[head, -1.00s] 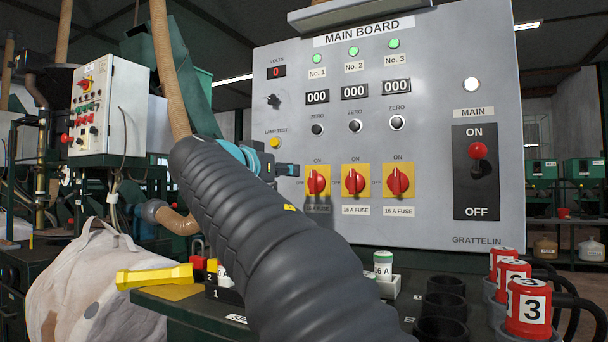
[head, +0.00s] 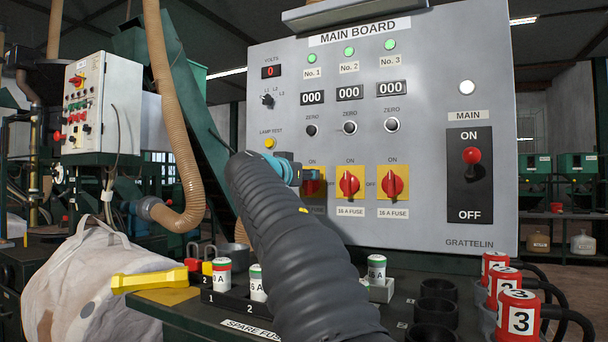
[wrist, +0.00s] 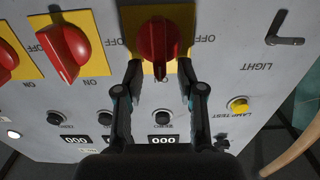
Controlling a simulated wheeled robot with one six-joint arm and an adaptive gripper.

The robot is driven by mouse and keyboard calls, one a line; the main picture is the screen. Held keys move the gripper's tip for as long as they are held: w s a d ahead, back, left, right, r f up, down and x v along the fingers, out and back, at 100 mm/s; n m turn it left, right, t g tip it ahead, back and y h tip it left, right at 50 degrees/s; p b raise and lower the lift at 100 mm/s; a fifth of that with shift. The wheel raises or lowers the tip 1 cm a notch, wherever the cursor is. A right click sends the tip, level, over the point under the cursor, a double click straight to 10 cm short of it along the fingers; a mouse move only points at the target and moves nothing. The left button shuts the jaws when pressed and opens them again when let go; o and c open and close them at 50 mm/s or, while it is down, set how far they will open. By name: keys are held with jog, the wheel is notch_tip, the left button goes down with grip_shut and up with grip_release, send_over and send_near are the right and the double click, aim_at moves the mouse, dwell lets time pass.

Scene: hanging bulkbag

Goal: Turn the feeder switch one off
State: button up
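Feeder switch one is a red knob (head: 313,188) on a yellow plate under the No. 1 column of the grey main board. My gripper (head: 297,173) is in front of it and hides its left part in the head view. In the upside-down wrist view, the red knob (wrist: 158,38) stands upright in line with its ON side, with OFF marked to both sides. My gripper (wrist: 161,68) is open there, one fingertip at each side of the knob's near end. I cannot tell whether the fingertips touch it.
Switch two (head: 348,184) and switch three (head: 392,184) stand to the right, both knobs upright. The yellow lamp test button (head: 270,143) is above left. The main lever (head: 472,156) is up. A bench below holds fuses (head: 377,268) and red numbered plugs (head: 517,312).

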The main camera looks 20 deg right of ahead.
jog(key=shift+c, duration=0.2)
grip_shut()
jog(key=shift+a, duration=0.1)
jog(key=shift+w+a+f+n+p, duration=0.3)
jog(key=shift+n+p, duration=0.4)
jog(key=shift+n, duration=2.25)
jog(key=shift+w+a+f+n+p, duration=0.15)
jog(key=shift+w+f+n+p, duration=0.4)
jog(key=shift+n, duration=2.45)
jog(key=shift+w+a+f+n+p, duration=0.15)
jog(key=shift+n+p, duration=0.75)
jog(key=shift+n, duration=2.05)
jog(key=shift+s+f, duration=0.1)
jog(key=shift+f, duration=0.05)
